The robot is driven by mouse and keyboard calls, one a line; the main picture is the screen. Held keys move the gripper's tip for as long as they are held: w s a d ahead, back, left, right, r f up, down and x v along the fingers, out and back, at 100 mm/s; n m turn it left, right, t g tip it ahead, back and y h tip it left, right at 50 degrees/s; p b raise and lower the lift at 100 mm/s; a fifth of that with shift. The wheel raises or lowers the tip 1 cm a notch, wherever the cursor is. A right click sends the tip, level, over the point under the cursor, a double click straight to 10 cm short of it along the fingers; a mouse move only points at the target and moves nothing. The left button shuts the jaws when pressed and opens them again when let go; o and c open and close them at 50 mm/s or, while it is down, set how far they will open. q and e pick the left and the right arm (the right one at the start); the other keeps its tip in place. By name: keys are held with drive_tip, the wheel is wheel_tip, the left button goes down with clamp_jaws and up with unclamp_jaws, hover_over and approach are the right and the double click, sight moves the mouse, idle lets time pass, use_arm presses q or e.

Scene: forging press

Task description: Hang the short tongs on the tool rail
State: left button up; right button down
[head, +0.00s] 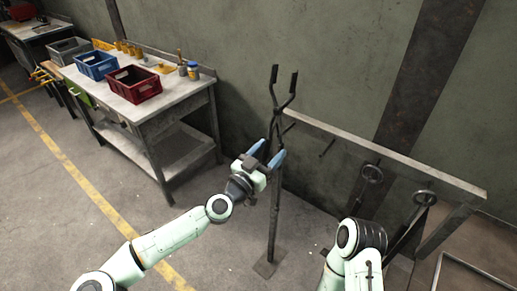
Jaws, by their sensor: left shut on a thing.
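The short tongs (278,112) are dark and stand upright, their two spread arms pointing up. My left gripper (267,153), with blue fingertips, is shut on their lower part, which is partly hidden by the fingers. The tool rail (385,153) is a grey horizontal bar running from behind the tongs to the right. The tongs are at its left end, in front of or beside the left post; I cannot tell whether they touch it. A bare peg (327,148) sticks out of the rail. My right gripper is not in view.
Two ring-ended tools (372,173) (424,198) hang on the rail's right part. The left post (274,215) stands on a foot plate. A workbench (190,92) with a red bin (133,86) and a blue bin (96,66) stands at the left. The floor between is clear.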

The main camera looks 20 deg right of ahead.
use_arm(q)
drive_tip(key=w+d+f+b, duration=0.3)
drive_tip(key=d+f+b, duration=0.1)
drive_tip(key=b, duration=0.1)
drive_tip(key=shift+w+f+b, duration=0.2)
drive_tip(key=shift+b, duration=0.1)
idle(0.5)
